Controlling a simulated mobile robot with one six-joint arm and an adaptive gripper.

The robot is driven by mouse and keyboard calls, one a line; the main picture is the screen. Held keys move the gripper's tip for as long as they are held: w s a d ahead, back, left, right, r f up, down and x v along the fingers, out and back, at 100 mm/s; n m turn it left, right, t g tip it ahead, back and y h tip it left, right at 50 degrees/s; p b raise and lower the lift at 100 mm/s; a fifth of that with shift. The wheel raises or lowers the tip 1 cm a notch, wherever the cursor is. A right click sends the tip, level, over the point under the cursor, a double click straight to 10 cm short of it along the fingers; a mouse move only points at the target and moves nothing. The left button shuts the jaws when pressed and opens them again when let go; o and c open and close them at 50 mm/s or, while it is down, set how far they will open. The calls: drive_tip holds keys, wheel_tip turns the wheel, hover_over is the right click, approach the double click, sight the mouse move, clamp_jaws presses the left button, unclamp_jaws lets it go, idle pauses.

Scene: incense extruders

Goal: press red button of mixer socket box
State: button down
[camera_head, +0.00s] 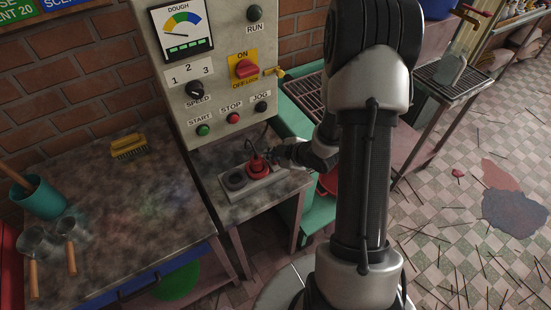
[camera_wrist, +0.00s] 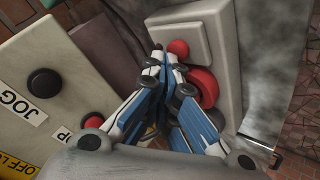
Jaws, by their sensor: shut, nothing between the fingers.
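The mixer socket box is a pale grey box on the small side table below the control panel (camera_head: 215,70). Its body shows in the head view (camera_head: 262,183) and in the wrist view (camera_wrist: 225,45). A red plug (camera_head: 257,167) sits in it and is partly behind my fingers in the wrist view (camera_wrist: 204,84). The box's red button (camera_wrist: 178,49) is a small dome near the plug. I cannot make it out in the head view. My gripper (camera_head: 272,153) is shut and empty. In the wrist view its fingertips (camera_wrist: 164,60) are right beside the button; I cannot tell whether they touch.
The panel has a separate red stop button (camera_head: 233,118), a green start button (camera_head: 203,130) and a black jog button (camera_head: 261,106). The larger table (camera_head: 120,210) holds a yellow brush (camera_head: 129,146), metal scoops and a teal cup (camera_head: 40,197). Sticks litter the floor.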

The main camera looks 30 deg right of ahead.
drive_tip(key=shift+r, duration=0.15)
wheel_tip(320, 180, up, 6)
drive_tip(key=p, duration=0.5)
idle(0.6)
wheel_tip(320, 180, up, 11)
drive_tip(key=m+h, duration=0.3)
hover_over(274, 162)
drive_tip(key=d, duration=0.1)
drive_tip(key=s+a+r+m+g+h, duration=0.2)
drive_tip(key=s+a+r+m, duration=0.15)
drive_tip(key=s+r, duration=0.4)
drive_tip(key=s+a+r+m+g+y, duration=0.1)
drive_tip(key=s+a+r+m, duration=0.1)
drive_tip(key=s+a, duration=0.3)
drive_tip(key=s+a+r+m+g+y, duration=0.1)
drive_tip(key=s+a+r+m, duration=0.2)
drive_tip(key=s, duration=0.9)
drive_tip(key=a+r, duration=0.1)
drive_tip(key=a, duration=0.2)
drive_tip(key=shift+s+r+y, duration=0.4)
